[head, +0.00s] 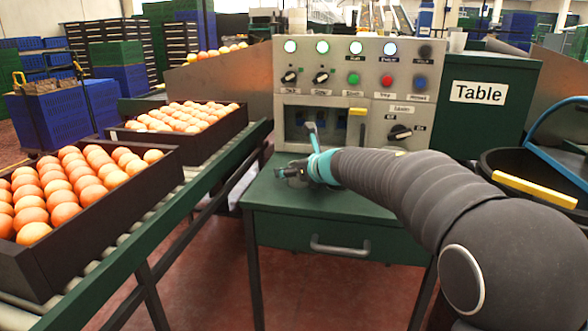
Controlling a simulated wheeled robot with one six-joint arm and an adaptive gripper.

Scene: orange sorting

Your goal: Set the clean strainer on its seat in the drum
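My gripper (298,163) is over the green table in front of the control panel, at the end of my dark arm with a teal band. It is small and partly turned away, so I cannot tell whether its fingers are open or hold anything. A thin grey upright piece shows beside it; I cannot tell what it is. A black round container (508,164), which may be the drum, is at the right edge, partly cut off and partly behind my arm. I cannot make out a strainer or its seat.
The green table (275,192) has a drawer. Behind it stands the control panel (350,62) with lights and knobs. A yellow bar (535,190) and a blue hoop (548,152) are at the container.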

